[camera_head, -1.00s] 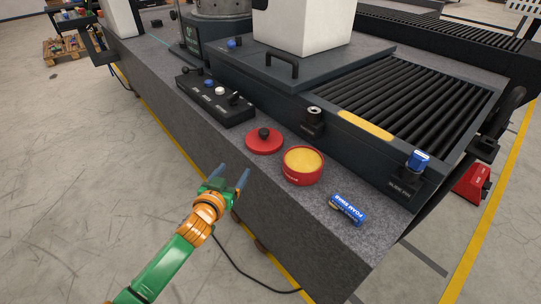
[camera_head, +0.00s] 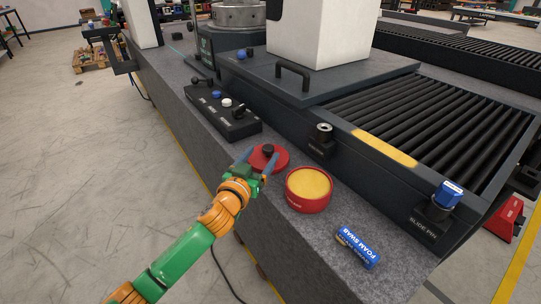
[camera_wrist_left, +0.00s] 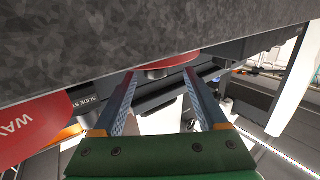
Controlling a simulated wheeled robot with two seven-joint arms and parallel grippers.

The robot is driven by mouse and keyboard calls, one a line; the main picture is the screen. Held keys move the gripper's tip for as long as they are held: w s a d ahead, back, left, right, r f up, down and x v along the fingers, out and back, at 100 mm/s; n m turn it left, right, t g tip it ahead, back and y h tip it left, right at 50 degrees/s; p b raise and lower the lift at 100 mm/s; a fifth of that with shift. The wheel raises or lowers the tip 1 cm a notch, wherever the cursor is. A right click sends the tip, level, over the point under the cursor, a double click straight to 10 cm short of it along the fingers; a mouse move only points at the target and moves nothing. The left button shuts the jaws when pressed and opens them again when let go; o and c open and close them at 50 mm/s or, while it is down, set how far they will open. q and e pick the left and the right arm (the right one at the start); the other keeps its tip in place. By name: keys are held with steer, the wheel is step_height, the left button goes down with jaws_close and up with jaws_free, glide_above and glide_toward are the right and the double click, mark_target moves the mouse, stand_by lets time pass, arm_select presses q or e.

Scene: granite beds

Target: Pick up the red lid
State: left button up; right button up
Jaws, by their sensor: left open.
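The red lid (camera_head: 257,160) with its black knob (camera_head: 268,150) lies on the granite ledge beside the red tin. My left gripper (camera_head: 263,153) is open and empty, its fingers reaching over the near side of the lid, one on each side of the knob. In the left wrist view the lid (camera_wrist_left: 182,60) shows edge-on beyond the spread fingertips (camera_wrist_left: 159,74), with the knob partly visible between them. I cannot tell whether the fingers touch it. My right gripper is not in view.
The red tin (camera_head: 309,200) with yellow content stands just right of the lid. A blue foam swab pack (camera_head: 357,247) lies farther right.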

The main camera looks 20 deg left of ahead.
mark_target(266, 154)
arm_select(q)
steer(key=w, duration=0.2)
steer(key=w+d+b, duration=0.1)
steer(key=w, duration=0.1)
steer(key=shift+w+f, duration=0.1)
steer(key=shift+f, duration=0.3)
steer(key=shift+r, duration=0.1)
steer(key=shift+c, duration=0.7)
jaws_close()
